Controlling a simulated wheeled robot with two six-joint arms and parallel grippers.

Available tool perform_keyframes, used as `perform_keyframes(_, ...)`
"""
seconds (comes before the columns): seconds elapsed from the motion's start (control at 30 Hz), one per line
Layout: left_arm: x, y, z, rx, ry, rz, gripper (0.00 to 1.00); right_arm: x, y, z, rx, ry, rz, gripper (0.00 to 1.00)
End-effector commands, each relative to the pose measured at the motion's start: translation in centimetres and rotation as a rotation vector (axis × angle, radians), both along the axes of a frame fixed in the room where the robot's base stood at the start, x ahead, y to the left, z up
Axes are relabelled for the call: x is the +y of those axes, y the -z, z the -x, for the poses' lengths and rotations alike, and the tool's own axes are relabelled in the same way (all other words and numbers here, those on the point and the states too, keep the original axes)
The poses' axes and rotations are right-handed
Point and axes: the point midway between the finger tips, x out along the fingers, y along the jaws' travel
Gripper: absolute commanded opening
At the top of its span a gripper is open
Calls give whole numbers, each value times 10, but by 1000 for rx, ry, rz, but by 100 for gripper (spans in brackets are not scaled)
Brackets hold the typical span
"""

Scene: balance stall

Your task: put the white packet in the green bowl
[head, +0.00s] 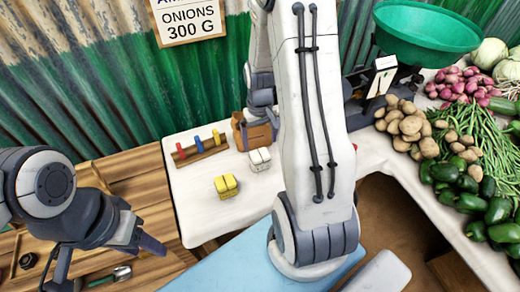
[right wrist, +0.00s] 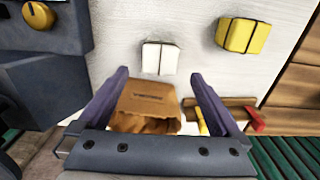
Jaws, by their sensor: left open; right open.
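The white packet (head: 260,159) lies on the white table, left of my right arm. In the right wrist view the white packet (right wrist: 160,58) shows just beyond the fingertips, apart from them. The green bowl (head: 427,28) sits on top of the dark scale at the back right. My right gripper (right wrist: 158,77) is open and empty, pointing down over the table near a brown paper bag (right wrist: 148,103); my arm hides part of it in the head view. My left gripper (head: 105,262) is open and empty at the lower left, over the wooden surface.
A yellow packet (head: 226,186) lies in front of the white one. A wooden block with coloured pegs (head: 199,150) stands at the left. The scale (head: 362,100) and potatoes (head: 404,124) are to the right, with heaped vegetables beyond.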

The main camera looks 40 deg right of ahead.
Motion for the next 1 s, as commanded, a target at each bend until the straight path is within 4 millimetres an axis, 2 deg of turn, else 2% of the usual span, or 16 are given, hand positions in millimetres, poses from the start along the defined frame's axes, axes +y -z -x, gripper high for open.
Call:
perform_keyframes(0.03,0,0,0,0,0,0,50,0,-10,-1,-4,0,2,100)
perform_keyframes(0.2,0,-1,0,0,0,0,50,0,-28,0,-1,0,0,100)
perform_keyframes(0.4,0,-1,0,0,0,0,50,1,-33,0,1,-2,0,100)
perform_keyframes(0.5,0,-1,0,0,0,0,50,15,-40,-2,-3,-33,0,100)
perform_keyframes(0.57,0,-1,0,0,0,0,50,36,-49,-3,-10,-79,0,100)
perform_keyframes(0.67,0,-1,0,0,0,0,50,92,-73,2,-22,-203,-7,100)
perform_keyframes(0.73,0,-1,0,0,0,0,50,137,-91,17,-31,-311,-14,100)
perform_keyframes(0.8,0,-1,0,0,0,0,50,179,-107,40,-37,-424,-24,100)
perform_keyframes(0.9,0,-1,0,0,0,0,50,225,-125,81,-42,-576,-43,100)
perform_keyframes(1.0,0,-1,0,0,0,0,50,253,-137,121,-43,-704,-60,100)
